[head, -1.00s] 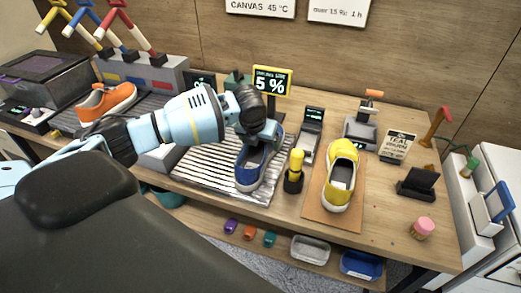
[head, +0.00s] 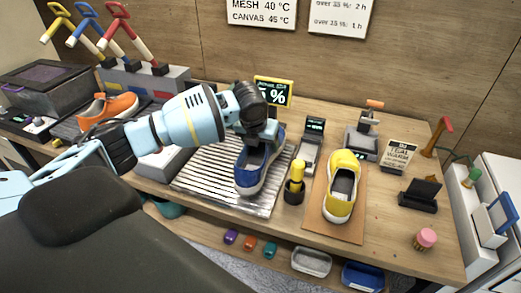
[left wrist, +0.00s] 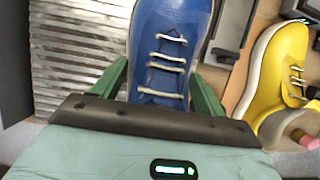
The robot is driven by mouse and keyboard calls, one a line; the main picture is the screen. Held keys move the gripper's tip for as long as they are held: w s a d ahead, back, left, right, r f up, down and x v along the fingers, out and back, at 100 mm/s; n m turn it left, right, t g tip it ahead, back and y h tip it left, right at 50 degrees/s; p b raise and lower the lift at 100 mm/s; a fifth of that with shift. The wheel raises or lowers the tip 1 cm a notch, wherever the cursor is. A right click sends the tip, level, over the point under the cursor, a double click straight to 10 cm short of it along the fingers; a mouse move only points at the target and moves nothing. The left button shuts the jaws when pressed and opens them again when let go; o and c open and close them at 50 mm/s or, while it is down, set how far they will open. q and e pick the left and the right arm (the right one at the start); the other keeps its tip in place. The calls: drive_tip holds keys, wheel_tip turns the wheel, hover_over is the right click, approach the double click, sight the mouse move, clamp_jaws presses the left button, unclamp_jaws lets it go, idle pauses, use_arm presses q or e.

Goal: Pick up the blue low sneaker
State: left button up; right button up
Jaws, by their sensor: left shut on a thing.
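The blue low sneaker (head: 257,170) has white laces and a white sole. It is over the ribbed metal mat (head: 208,187) in the middle of the bench; I cannot tell whether its sole touches the mat. My left gripper (head: 262,135) is shut on its far end in the head view. In the left wrist view the green fingers (left wrist: 160,88) press on both sides of the blue sneaker (left wrist: 172,50), near its laces. My right gripper is not in view.
A yellow sneaker (head: 344,187) stands on a brown board to the right. A yellow-topped bottle (head: 295,184) stands between the sneakers. An orange sneaker (head: 107,107) is at the left.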

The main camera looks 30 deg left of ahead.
use_arm(q)
drive_tip(key=s+a+r, duration=0.1)
drive_tip(key=s+a, duration=0.9)
drive_tip(key=a, duration=0.2)
drive_tip(key=shift+s+a+r+b, duration=0.15)
drive_tip(key=shift+r+b, duration=0.2)
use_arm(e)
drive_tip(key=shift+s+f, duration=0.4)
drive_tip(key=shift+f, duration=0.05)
